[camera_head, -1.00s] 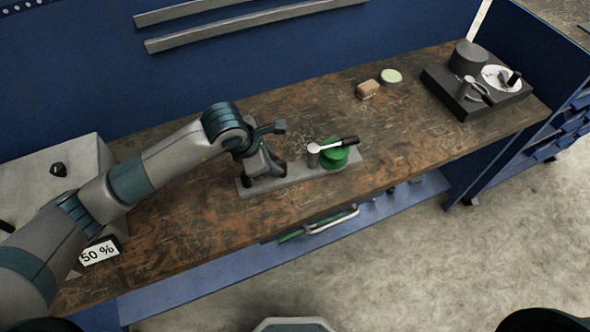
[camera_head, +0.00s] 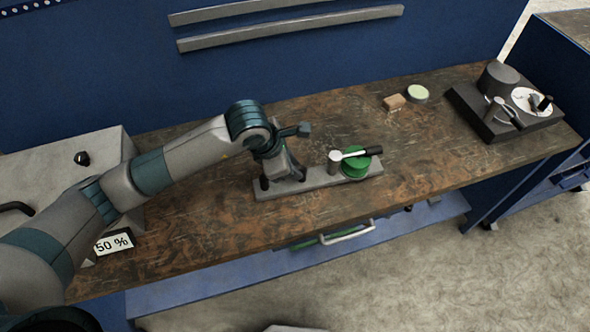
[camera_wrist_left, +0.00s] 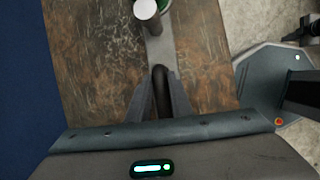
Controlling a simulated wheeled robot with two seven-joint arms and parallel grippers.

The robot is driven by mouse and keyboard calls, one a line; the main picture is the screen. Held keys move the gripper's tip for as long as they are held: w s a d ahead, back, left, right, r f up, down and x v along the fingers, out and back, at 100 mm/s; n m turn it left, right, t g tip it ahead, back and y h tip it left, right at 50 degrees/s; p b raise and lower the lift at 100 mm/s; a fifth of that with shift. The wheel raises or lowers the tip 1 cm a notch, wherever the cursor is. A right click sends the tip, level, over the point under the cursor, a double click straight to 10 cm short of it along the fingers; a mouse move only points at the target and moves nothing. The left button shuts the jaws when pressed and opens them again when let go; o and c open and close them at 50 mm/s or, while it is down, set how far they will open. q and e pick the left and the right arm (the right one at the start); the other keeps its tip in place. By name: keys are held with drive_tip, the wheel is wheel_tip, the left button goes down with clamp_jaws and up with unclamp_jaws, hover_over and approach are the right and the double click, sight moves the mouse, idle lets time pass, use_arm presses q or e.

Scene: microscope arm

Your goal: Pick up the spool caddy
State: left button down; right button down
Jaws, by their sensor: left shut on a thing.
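The spool caddy (camera_head: 317,182) is a long, narrow grey bar on the wooden workbench. A green spool (camera_head: 357,167) sits at its right end, beside a light post with a black-handled lever (camera_head: 362,153). My left gripper (camera_head: 284,178) is at the caddy's left end, shut on a dark upright handle. In the left wrist view the handle (camera_wrist_left: 160,88) stands between the fingers, with the grey bar (camera_wrist_left: 160,48) running away behind it. Whether the bar is clear of the bench I cannot tell. My right gripper is not in view.
A tan block (camera_head: 394,102) and a round pale-topped tin (camera_head: 418,93) stand at the back. A dark device (camera_head: 500,110) fills the right end. A grey box (camera_head: 70,160) is at the left, near a "50 %" sign (camera_head: 113,243). The workbench (camera_head: 215,220) front is clear.

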use_arm(q)
drive_tip(key=shift+w+r+b, duration=0.1)
drive_tip(key=shift+r+b, duration=0.35)
drive_tip(key=shift+r, duration=0.4)
drive_tip(key=s+d+r+b, duration=0.5)
drive_tip(key=d+r, duration=0.3)
drive_tip(key=d, duration=0.2)
drive_tip(key=shift+s+d, duration=0.15)
drive_tip(key=shift+d, duration=0.15)
drive_tip(key=shift+a+b, duration=0.1)
drive_tip(key=shift+b, duration=0.2)
